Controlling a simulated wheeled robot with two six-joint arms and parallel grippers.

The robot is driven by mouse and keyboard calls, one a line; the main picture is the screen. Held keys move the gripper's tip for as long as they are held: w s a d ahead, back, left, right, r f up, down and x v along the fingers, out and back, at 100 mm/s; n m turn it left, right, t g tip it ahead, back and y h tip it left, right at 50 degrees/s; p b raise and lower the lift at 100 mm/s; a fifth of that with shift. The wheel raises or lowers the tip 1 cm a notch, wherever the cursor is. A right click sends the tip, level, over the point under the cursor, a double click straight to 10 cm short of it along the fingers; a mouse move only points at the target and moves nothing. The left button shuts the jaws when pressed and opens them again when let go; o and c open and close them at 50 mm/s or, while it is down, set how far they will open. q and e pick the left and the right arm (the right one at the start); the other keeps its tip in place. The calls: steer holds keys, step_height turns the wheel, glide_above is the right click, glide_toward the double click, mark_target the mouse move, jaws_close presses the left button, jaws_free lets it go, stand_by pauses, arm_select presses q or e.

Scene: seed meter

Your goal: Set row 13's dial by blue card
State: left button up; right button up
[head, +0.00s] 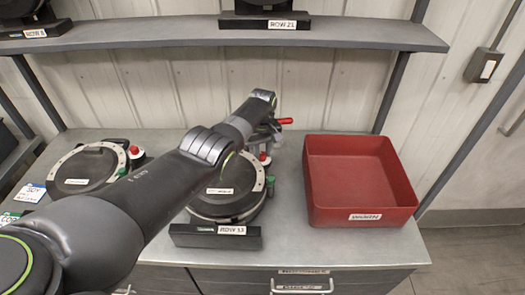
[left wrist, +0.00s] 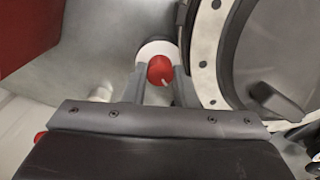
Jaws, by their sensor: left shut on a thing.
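The row 13 seed meter (head: 222,205) is a round dark unit with a pale rim on the bench, behind a black "ROW 13" label block (head: 215,236). Its dial has a red knob (left wrist: 160,70) on a white base, at the meter's back right. My left gripper (left wrist: 158,78) is shut on this red knob, one finger on each side. In the head view my left arm covers part of the meter, and the red knob shows only partly (head: 264,157). A card with blue lettering (head: 30,192) lies at the left; its small text is unreadable. My right gripper is not in view.
A red open bin (head: 361,217) stands right of the meter. A second meter (head: 88,168) sits at the left, near a green-lettered card (head: 9,217). A shelf (head: 170,34) with other labelled units runs above the bench.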

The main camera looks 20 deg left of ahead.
arm_select(q)
steer(key=o, duration=0.9)
steer(key=shift+o, duration=0.5)
steer(key=shift+f, duration=0.1)
